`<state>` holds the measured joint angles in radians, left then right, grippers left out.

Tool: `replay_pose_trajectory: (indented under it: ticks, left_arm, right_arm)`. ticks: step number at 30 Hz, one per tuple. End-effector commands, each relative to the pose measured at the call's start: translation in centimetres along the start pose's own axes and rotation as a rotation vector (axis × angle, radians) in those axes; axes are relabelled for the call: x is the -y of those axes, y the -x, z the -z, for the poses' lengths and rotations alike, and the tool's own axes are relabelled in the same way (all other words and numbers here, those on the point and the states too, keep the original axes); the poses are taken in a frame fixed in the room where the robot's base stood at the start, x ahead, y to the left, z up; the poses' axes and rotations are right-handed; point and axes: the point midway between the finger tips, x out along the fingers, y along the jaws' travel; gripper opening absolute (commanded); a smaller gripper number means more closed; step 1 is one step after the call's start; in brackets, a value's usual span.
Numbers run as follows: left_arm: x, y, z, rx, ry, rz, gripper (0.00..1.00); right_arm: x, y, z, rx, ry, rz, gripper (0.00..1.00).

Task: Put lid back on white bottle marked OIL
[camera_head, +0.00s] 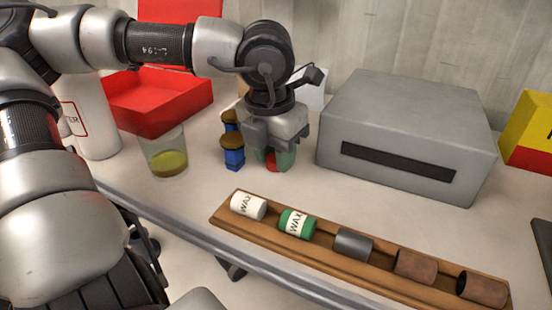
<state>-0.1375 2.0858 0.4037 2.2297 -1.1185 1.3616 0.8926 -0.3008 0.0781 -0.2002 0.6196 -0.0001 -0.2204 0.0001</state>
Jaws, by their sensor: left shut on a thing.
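My left gripper (273,150) points down at the middle of the table and is shut on a partly hidden thing. Green (287,157) and red (271,163) parts show at its fingers; I cannot tell whether they are one thing or which part is held. No bottle with a readable OIL mark shows. A white container (97,125) at the left has a red-framed label, partly hidden by my arm, ending in what looks like "TER". A white thing (314,92) shows partly behind the gripper, too hidden to identify. My right gripper is not in view.
Blue containers with brown tops (234,158) stand just left of the gripper. A glass of yellowish liquid (168,163), a red open box (160,115) and a large grey box (405,130) surround it. A wooden tray (225,215) with several cylinders lies in front.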

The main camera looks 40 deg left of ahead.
Motion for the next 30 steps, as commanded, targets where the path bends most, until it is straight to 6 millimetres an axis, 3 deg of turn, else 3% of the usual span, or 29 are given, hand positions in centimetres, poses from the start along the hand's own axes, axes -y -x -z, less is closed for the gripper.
replay_pose_trajectory:
  ticks: [10, 17, 30]
  left_arm:
    - [0.0, 0.7, -0.1, 0.003, 0.000, -0.001, 0.10]
    - [0.0, 3.9, -0.6, 0.006, 0.000, -0.004, 0.10]
    - [3.8, 9.9, 6.4, 0.004, -0.003, -0.003, 0.10]
  right_arm:
    - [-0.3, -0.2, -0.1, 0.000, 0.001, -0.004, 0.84]
    - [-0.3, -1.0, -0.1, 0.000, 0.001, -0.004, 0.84]
    - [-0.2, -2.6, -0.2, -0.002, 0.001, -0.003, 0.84]
